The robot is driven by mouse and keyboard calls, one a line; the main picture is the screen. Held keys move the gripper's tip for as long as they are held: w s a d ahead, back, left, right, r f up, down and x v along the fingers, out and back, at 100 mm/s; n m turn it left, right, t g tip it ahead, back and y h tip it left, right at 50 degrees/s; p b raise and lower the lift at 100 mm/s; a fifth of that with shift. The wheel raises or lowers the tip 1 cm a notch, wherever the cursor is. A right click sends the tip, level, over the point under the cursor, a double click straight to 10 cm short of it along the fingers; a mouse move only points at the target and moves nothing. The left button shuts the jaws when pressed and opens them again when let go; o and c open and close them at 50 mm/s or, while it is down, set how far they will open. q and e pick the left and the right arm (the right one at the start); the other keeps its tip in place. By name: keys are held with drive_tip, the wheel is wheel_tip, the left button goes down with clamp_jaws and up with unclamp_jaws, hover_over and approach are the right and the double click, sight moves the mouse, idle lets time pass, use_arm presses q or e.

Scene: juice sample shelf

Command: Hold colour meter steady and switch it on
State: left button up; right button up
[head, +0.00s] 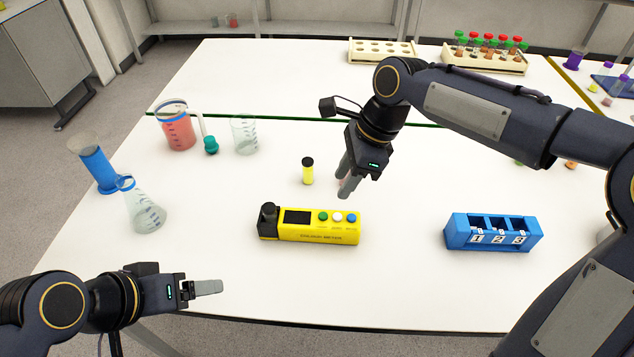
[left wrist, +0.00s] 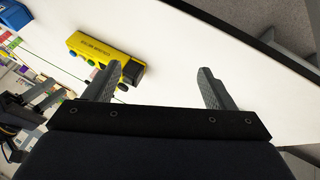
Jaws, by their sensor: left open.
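The yellow colour meter (head: 310,234) lies flat on the white table, with a dark display, a black knob-like part at its left end and green, white and blue buttons on top. It also shows in the left wrist view (left wrist: 112,50), past one finger. My left gripper (head: 208,287) is open and empty, near the table's front edge, left of and nearer than the meter, not touching it. Its spread fingers show in the left wrist view (left wrist: 158,88). My right gripper (head: 346,184) points down above the table behind the meter's right half; its fingers look apart.
A small yellow vial with a black cap (head: 308,171) stands behind the meter. A blue numbered block (head: 492,236) stands to the right. A jug (head: 177,126), beaker (head: 244,135), flask (head: 146,208) and blue cylinder (head: 98,168) stand left. The table in front of the meter is clear.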

use_arm(q)
drive_tip(key=w+r+m+g, duration=0.2)
drive_tip(key=w+m, duration=0.3)
drive_tip(key=m+g+y, duration=0.4)
drive_tip(key=m, duration=1.1)
hover_over(277, 221)
drive_tip(key=f, duration=0.4)
drive_tip(key=shift+a+f, duration=0.1)
drive_tip(key=shift+a, duration=0.25)
drive_tip(key=shift+w+d+f, duration=0.2)
drive_tip(key=shift+f, duration=3.9)
drive_tip(key=shift+c, duration=0.5)
drive_tip(key=c, duration=1.2)
use_arm(e)
clamp_jaws()
